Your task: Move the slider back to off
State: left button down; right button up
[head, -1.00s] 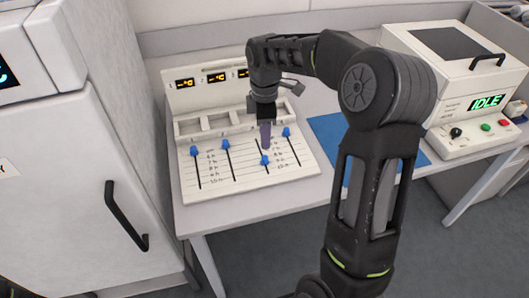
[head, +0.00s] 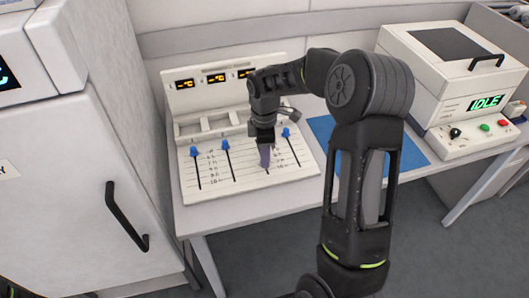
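A white slider panel (head: 205,188) lies on the bench, with several vertical slots and blue knobs. The leftmost knob (head: 194,153), the second knob (head: 225,145) and the rightmost knob (head: 286,132) sit near the tops of their slots. My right gripper (head: 265,160) points down over the third slot (head: 267,172). Its fingertips are at or just above the panel face and hide that slot's knob. I cannot tell whether the fingers are closed on it. My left gripper is out of view.
Small displays (head: 215,79) and empty trays (head: 207,124) are at the back of the panel. A blue mat (head: 322,128) lies to its right, partly behind my arm. A white machine reading IDLE (head: 440,85) stands at right; a cabinet with a black handle (head: 127,216) stands at left.

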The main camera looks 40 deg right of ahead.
grip_shut()
dwell(1.3)
